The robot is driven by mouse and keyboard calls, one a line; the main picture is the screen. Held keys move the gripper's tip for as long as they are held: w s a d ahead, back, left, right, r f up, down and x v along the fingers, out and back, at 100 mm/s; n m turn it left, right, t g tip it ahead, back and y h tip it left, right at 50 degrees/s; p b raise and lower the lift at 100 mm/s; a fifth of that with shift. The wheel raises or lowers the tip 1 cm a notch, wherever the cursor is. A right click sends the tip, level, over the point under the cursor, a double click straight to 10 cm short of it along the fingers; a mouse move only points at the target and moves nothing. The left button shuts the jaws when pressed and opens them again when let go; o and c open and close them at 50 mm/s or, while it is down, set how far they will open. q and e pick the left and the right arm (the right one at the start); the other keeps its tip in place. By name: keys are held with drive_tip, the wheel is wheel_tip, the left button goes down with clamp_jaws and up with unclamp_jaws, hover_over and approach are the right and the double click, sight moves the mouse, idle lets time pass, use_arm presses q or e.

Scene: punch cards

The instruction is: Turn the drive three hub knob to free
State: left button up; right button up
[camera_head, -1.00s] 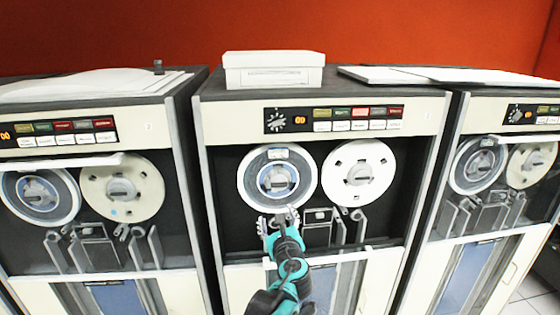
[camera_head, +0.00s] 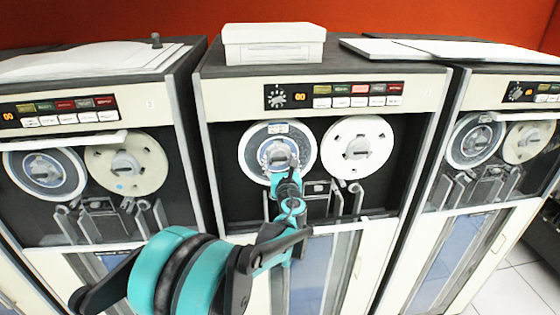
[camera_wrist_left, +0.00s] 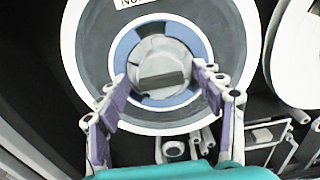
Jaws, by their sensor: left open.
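The hub knob (camera_wrist_left: 162,80) is a grey round cap with a dark raised bar across it, inside a blue ring at the centre of the middle drive's left reel (camera_head: 252,158). The bar lies nearly level, slightly tilted. My left gripper (camera_head: 281,162) is in front of this hub, and its fingers partly cover the knob in the head view. In the left wrist view my left gripper (camera_wrist_left: 160,88) is open, with one purple-padded finger on each side of the knob. I cannot tell whether the pads touch it. My right gripper is not in view.
The middle drive's cream right reel (camera_head: 358,135) is beside the hub. A control panel (camera_head: 335,95) runs above the reels, and a white box (camera_head: 273,45) sits on top. Similar drives stand at left (camera_head: 85,85) and right (camera_head: 500,150). Guide posts (camera_head: 340,200) stand below the reels.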

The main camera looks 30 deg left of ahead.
use_arm(q)
drive_tip(key=c, duration=1.1)
drive_tip(key=n+b, duration=0.2)
drive_tip(key=n, duration=0.1)
drive_tip(key=shift+f+n, duration=0.15)
drive_tip(key=shift+n, duration=0.15)
drive_tip(key=n+b, duration=0.2)
drive_tip(key=n, duration=0.3)
drive_tip(key=shift+a, duration=0.15)
drive_tip(key=n+b, duration=0.1)
drive_tip(key=n, duration=0.4)
drive_tip(key=shift+s+f, duration=0.1)
drive_tip(key=shift+n+b, duration=0.7)
drive_tip(key=shift+n, duration=1.5)
